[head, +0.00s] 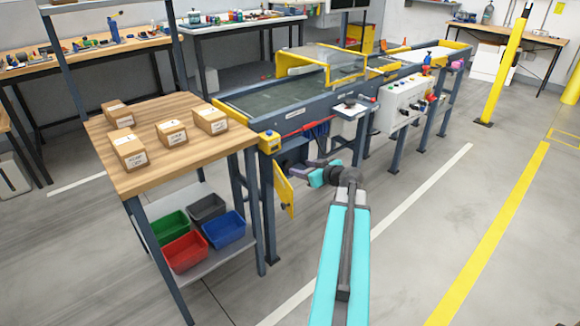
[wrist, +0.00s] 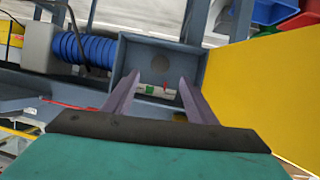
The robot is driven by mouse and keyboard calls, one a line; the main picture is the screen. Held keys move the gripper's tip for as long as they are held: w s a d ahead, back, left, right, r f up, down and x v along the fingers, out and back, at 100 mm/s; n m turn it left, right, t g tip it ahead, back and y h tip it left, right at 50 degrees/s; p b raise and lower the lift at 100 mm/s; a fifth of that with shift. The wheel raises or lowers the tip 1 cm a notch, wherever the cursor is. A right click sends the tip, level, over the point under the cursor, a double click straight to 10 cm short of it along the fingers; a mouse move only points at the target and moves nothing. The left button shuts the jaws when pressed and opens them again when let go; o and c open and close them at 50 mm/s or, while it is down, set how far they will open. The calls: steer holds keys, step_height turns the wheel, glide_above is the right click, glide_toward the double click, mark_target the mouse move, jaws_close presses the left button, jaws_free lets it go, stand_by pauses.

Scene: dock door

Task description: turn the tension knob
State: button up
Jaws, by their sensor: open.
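In the wrist view an open grey box (wrist: 122,68) on the conveyor's side faces my gripper (wrist: 159,76). A dark round shape (wrist: 178,58) shows on the box's inner wall; I cannot tell whether it is the tension knob or a hole. A pale strip (wrist: 146,90) with green and red marks lies across the inside, between my fingers. My fingers are apart with nothing held between them. In the head view my gripper (head: 314,167) points left at the conveyor's near end, beside the open yellow door (head: 285,190). The head view does not show the knob clearly.
The yellow door (wrist: 265,85) stands close on the right in the wrist view. A blue coil (wrist: 85,48) is left of the box. A wooden table (head: 160,170) with several cartons stands left of the conveyor (head: 300,118). Open floor lies to the right.

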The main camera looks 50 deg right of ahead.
mark_target(289, 165)
steer(key=shift+x, duration=4.5)
steer(key=c, duration=1.1)
steer(key=shift+o, duration=0.2)
